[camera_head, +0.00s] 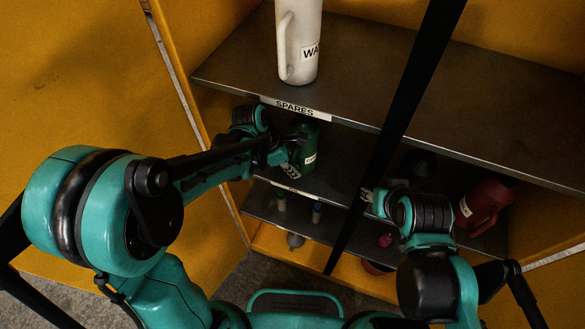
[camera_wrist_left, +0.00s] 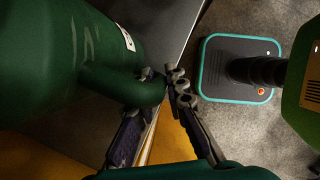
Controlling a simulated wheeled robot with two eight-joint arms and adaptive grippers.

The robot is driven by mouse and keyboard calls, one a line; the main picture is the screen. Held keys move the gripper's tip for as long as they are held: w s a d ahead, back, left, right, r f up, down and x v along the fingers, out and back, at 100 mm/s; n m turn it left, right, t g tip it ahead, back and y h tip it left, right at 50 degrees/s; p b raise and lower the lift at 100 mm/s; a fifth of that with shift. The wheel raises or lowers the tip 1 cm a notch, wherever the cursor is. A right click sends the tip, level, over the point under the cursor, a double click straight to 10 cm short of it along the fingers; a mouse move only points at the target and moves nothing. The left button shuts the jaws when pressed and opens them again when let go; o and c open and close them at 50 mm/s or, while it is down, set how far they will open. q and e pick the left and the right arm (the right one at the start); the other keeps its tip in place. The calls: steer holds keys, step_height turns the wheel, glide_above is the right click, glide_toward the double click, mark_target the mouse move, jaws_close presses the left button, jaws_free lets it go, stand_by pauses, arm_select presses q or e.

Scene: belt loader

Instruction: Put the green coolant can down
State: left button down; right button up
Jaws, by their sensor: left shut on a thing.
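The green coolant can (camera_head: 309,138) is inside the cabinet, below the top shelf and over the middle shelf (camera_head: 338,160). It looks upright, with a pale label on its side. My left gripper (camera_head: 290,150) is at the can's near left side. In the left wrist view the can (camera_wrist_left: 45,55) fills the left, and my left gripper (camera_wrist_left: 157,92) is shut on its handle (camera_wrist_left: 125,85). The can's base is hidden, so I cannot tell whether it touches the shelf. My right gripper (camera_head: 370,196) is near the black post; its finger gap is unclear.
The top shelf (camera_head: 370,70) carries a SPARES label and a white can (camera_head: 299,40). A black post (camera_head: 400,100) crosses the cabinet front. A red can (camera_head: 483,207) stands at right. Several small items are on the lower shelf (camera_head: 262,208). My base shows in the wrist view.

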arm_select(q)
steer(key=shift+a+r, duration=0.1)
steer(key=c, duration=1.5)
jaws_free()
steer(key=shift+c, duration=0.2)
steer(key=shift+r, duration=0.1)
steer(key=w+p+v, duration=0.1)
steer(key=p+v, duration=0.1)
steer(key=v, duration=0.4)
steer(key=s+a+r+m+t+y, duration=0.4)
steer(key=s+a+m, duration=0.8)
steer(key=m, duration=0.9)
steer(key=shift+s+a+r+t, duration=0.25)
steer(key=shift+s+r+t, duration=0.05)
steer(key=shift+r+t, duration=0.7)
